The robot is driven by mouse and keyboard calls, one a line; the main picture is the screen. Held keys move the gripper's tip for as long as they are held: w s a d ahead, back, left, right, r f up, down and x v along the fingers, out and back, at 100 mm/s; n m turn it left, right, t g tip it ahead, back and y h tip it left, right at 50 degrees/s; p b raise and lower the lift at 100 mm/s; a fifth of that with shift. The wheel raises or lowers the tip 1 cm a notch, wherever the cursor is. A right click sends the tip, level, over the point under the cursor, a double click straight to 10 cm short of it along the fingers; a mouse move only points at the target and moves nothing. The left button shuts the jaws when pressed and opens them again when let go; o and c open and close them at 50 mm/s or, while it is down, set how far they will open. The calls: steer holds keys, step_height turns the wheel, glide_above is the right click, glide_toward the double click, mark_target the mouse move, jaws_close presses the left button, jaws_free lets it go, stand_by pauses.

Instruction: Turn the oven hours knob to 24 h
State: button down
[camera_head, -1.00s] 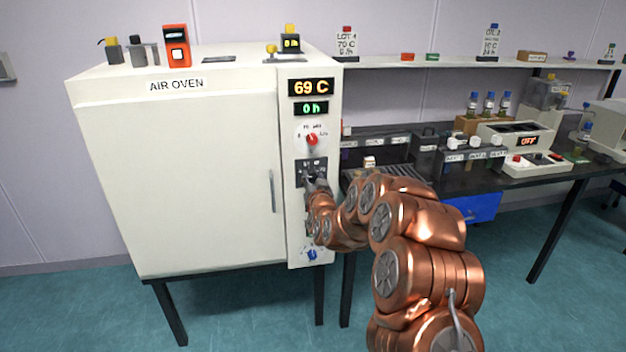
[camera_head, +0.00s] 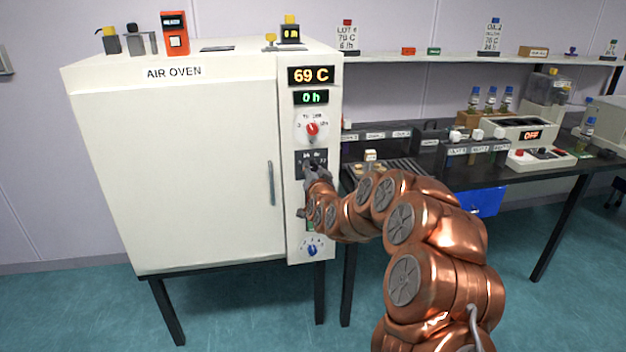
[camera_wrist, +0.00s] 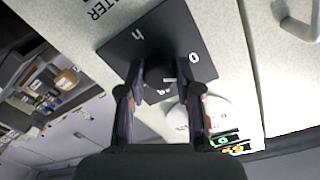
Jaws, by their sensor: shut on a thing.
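The air oven (camera_head: 190,180) stands at the left, with a control strip down its right side. The temperature display (camera_head: 311,75) reads 69 C and the hours display (camera_head: 311,97) below it reads 0 h. The black hours dial plate (camera_wrist: 180,25) carries an "h" and a "0" in the wrist view; it also shows in the head view (camera_head: 301,157). My gripper (camera_wrist: 160,82) is at this plate, its two fingers on either side of the dark hours knob (camera_wrist: 158,72) and shut on it. The fingers hide much of the knob, and its pointer setting is unclear.
A red knob (camera_head: 312,129) on a white dial sits above the hours plate. A blue knob (camera_head: 312,250) is low on the strip. The oven door handle (camera_head: 271,183) is to the left. A dark bench (camera_head: 560,185) with equipment stands to the right.

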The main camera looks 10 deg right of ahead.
steer(key=shift+m+b, duration=3.3)
steer(key=shift+b, duration=0.4)
steer(key=c, duration=0.8)
jaws_free()
steer(key=shift+s+a+r, duration=0.1)
steer(key=shift+s+r, duration=0.05)
steer(key=shift+s, duration=2.85)
steer(key=shift+s+a+r, duration=0.1)
steer(key=shift+s, duration=2.9)
